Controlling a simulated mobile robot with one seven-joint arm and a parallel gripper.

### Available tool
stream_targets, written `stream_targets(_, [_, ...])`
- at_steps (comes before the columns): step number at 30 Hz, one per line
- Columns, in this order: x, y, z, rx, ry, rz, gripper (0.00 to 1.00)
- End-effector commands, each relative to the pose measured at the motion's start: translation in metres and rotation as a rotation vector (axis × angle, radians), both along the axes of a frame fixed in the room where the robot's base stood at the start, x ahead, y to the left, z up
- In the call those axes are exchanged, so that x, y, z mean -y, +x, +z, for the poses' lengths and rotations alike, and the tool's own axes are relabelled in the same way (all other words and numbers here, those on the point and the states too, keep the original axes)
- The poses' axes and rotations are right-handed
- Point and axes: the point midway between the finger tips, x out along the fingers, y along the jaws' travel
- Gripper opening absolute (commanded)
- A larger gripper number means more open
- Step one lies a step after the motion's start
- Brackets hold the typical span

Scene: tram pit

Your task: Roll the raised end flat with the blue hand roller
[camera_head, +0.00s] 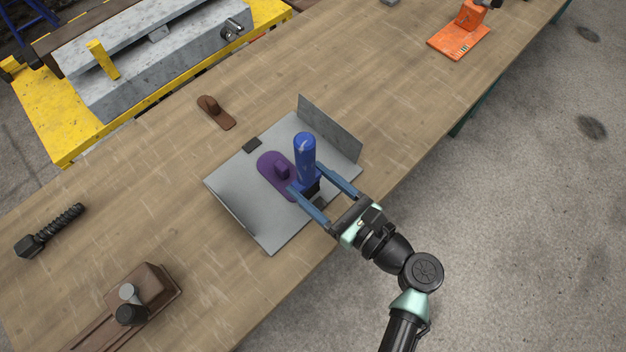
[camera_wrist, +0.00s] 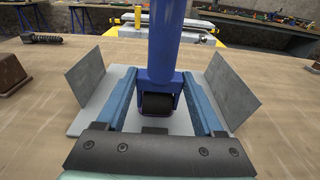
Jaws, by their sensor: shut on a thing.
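The blue hand roller (camera_head: 305,150) stands nearly upright between the fingers of my gripper (camera_head: 307,178), which is shut on it. In the wrist view, its blue handle (camera_wrist: 165,40) rises out of the top and its dark roller (camera_wrist: 156,104) sits in the fork low between my fingers. A grey metal sheet (camera_head: 235,178) lies on the bench under it. I cannot tell whether the roller touches the sheet.
A dark block (camera_head: 252,144) sits at the sheet's back edge.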

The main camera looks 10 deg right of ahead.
Motion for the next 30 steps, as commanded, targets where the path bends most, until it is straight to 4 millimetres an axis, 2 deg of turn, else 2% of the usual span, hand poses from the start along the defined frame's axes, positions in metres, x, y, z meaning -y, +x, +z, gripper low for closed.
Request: stream_targets(30, [0.000, 0.000, -0.017, 0.002, 0.001, 0.000, 0.00])
